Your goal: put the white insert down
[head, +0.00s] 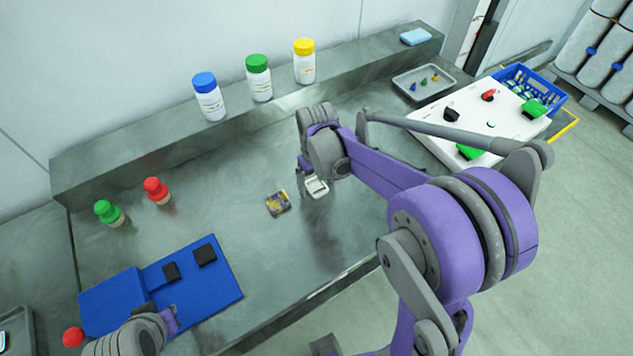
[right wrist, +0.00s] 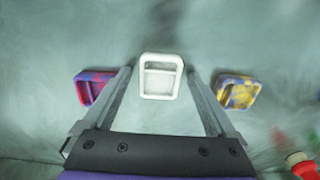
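The white insert (head: 316,188) is a small square tray with a raised rim, near the middle of the steel bench. In the right wrist view the white insert (right wrist: 161,77) sits between my right gripper's fingers (right wrist: 160,85), with a narrow gap on each side. My right gripper (head: 309,182) is open around it, low over the bench. I cannot tell whether the insert touches the bench. My left gripper (head: 170,318) is at the lower left by the blue fixture (head: 205,300); its fingers are mostly hidden.
A yellow-blue insert (head: 278,203) lies just left of the white one. A red-purple insert (right wrist: 94,87) shows in the wrist view. Red (head: 157,191) and green (head: 109,213) knobbed pieces stand left. Bottles line the back ledge. A white board (head: 480,120) is at right.

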